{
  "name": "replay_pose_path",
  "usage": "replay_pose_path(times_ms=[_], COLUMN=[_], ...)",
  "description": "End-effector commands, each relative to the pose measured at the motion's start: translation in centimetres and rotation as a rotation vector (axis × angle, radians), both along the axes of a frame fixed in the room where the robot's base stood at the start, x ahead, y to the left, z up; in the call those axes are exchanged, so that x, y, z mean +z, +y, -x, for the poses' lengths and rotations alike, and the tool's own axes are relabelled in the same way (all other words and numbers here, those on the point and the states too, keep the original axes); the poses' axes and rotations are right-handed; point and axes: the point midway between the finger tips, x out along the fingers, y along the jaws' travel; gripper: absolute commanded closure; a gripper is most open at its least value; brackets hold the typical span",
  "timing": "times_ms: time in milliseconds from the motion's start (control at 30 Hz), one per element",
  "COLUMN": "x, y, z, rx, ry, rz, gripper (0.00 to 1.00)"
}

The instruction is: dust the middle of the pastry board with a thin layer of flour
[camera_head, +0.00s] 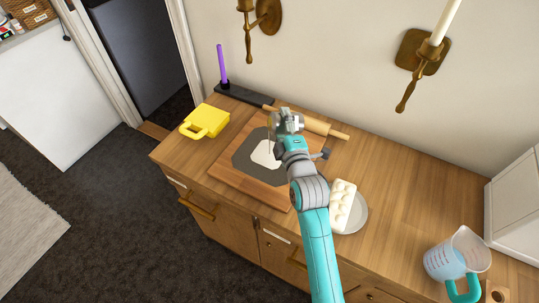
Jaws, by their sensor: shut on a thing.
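The wooden pastry board (227,178) lies on the counter with a dark grey, many-sided area (246,160) on it. A white patch, which looks like flour (264,153), lies in the middle of the dark area, partly hidden by my arm at its right. My gripper (284,124) is above the back part of the board. It is shut on a small, pale, partly see-through thing (272,122), mostly hidden by the gripper. I cannot tell its exact shape or whether anything falls from it.
A rolling pin (322,128) lies behind the board. A white egg tray (341,203) on a plate and a measuring jug (455,258) are right. Counter between them is clear.

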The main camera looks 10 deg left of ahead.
Motion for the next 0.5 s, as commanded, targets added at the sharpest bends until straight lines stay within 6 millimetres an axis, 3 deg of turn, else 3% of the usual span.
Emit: replay_pose_path(times_ms=[500], x=[0.47], y=[0.10], z=[0.03], rx=[0.000], ry=[0.028], rz=[-0.075], gripper=[0.83])
